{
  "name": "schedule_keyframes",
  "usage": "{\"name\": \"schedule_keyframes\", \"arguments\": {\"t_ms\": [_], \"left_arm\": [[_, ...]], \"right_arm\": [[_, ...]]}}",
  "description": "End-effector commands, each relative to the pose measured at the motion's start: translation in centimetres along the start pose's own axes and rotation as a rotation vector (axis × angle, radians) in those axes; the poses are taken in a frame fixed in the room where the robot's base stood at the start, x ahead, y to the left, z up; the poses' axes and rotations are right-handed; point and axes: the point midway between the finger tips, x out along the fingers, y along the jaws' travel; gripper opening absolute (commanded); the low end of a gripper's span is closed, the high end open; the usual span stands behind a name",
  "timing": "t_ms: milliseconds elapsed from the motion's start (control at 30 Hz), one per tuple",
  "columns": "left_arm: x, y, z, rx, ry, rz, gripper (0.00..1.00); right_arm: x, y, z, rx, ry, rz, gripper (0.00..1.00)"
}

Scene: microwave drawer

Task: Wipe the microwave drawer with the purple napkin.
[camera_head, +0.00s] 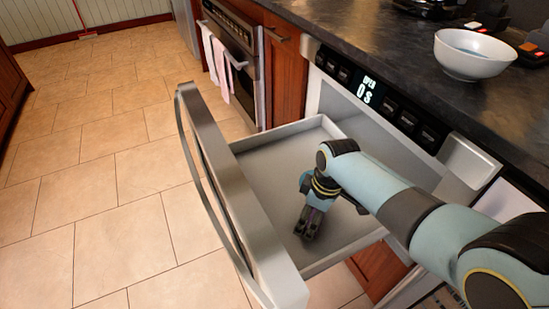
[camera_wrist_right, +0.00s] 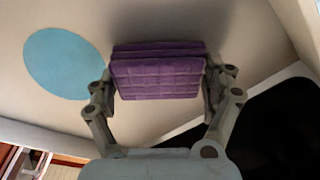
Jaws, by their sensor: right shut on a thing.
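The microwave drawer (camera_head: 278,165) is pulled open, a wide shallow tray with a metal front panel and a long curved handle. My right gripper (camera_head: 306,228) is inside the drawer, pointing down near its floor. In the right wrist view, this gripper (camera_wrist_right: 158,85) is shut on the folded purple napkin (camera_wrist_right: 157,78), one finger at each side. The napkin is close to the pale drawer floor (camera_wrist_right: 160,22); I cannot tell if it touches. A flat light-blue round patch (camera_wrist_right: 62,63) shows on the drawer floor left of the napkin. My left gripper is not in view.
A white bowl (camera_head: 473,56) stands on the dark countertop (camera_head: 372,40) above the drawer. An oven (camera_head: 232,58) with hanging towels (camera_head: 216,62) is beyond. The tiled floor at left is clear.

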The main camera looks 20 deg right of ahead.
Motion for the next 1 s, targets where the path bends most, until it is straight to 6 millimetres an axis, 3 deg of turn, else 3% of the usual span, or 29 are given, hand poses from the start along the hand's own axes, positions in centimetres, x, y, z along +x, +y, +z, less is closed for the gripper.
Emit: {"name": "schedule_keyframes", "arguments": {"t_ms": [33, 600, 1000], "left_arm": [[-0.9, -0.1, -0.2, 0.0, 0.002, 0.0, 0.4], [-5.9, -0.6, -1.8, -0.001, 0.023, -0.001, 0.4], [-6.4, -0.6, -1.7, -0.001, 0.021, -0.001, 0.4]], "right_arm": [[-1.9, 0.1, -0.5, 0.0, 0.007, 0.008, 0.5], [-6.6, 0.2, -1.5, 0.014, 0.005, 0.008, 0.5], [-7.0, 0.1, -1.6, 0.018, 0.004, 0.008, 0.5]]}}
